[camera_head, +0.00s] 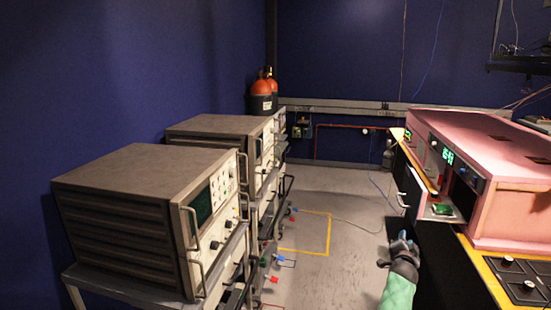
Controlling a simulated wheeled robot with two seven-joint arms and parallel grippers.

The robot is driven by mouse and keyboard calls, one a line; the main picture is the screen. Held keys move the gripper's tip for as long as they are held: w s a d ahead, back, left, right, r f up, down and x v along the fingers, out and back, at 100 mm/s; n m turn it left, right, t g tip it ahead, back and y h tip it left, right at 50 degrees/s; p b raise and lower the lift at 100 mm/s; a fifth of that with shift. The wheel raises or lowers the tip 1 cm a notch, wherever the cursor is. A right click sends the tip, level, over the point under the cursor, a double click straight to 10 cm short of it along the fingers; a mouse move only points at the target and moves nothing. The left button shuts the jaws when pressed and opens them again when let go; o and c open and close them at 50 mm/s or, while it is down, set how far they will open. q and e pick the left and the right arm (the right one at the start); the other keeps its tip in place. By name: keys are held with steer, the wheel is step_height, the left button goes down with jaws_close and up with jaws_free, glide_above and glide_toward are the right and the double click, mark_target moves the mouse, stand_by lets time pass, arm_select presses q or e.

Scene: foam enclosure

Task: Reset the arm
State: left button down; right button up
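My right arm (398,290), with a pale green sleeve-like cover, comes in from the bottom edge right of centre. Its dark grey gripper (403,248) is over the grey floor, beside the dark front of the pink bench unit. It is small and dim, so I cannot tell whether its fingers are apart or closed. I see nothing clearly held in it. My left arm and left gripper are not in view.
Grey-brown instruments with screens (150,215) stand on racks at the left. A pink console (480,165) with green displays sits on the right-hand bench, close to my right arm. The floor (345,205) between them is mostly clear. Orange-topped containers (263,88) stand at the back.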

steer(key=s+a+f+n+g+y, duration=0.1)
steer(key=a+f+n+g+y, duration=0.15)
steer(key=a+n+y, duration=0.7)
steer(key=s+a+f+n+g+h, duration=0.2)
steer(key=s+a+f+n+g, duration=0.3)
steer(key=s+a+f, duration=1)
steer(key=s+a+f+n+g+y, duration=0.1)
steer(key=s+a+f+g, duration=0.15)
steer(key=s+f, duration=0.8)
steer(key=s+a+f+n+g, duration=0.1)
steer(key=s+a+f, duration=0.45)
steer(key=s, duration=0.75)
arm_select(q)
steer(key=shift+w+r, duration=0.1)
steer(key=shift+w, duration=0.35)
arm_select(e)
steer(key=s+f+g, duration=0.2)
steer(key=s+f, duration=0.4)
steer(key=s, duration=0.5)
steer(key=s+f+g, duration=0.1)
steer(key=s+f, duration=0.5)
steer(key=s, duration=0.6)
steer(key=shift+d+g, duration=0.4)
